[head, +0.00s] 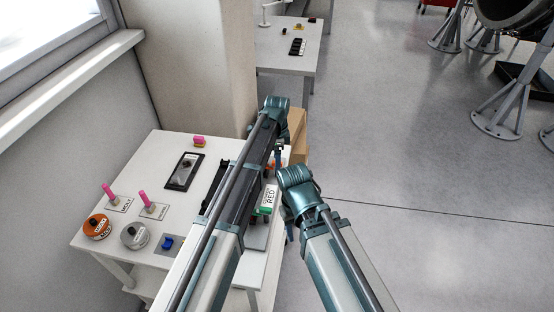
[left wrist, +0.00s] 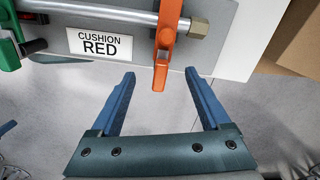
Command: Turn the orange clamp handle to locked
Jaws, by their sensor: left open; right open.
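The orange clamp handle (left wrist: 163,62) shows in the left wrist view, hanging from an orange clamp around a metal pipe (left wrist: 95,12) on a grey plate. Its lower end lies between the fingertips of my left gripper (left wrist: 160,74) as seen there. The blue fingers are spread wide, with a gap on each side and no visible touch.
A "CUSHION RED" label (left wrist: 100,43) and a green clamp (left wrist: 8,40) are left of the handle. The white table (head: 140,165) holds pink-handled tools, an orange tin (head: 97,228) and a grey tin (head: 134,236). A cardboard box (head: 298,130) stands behind.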

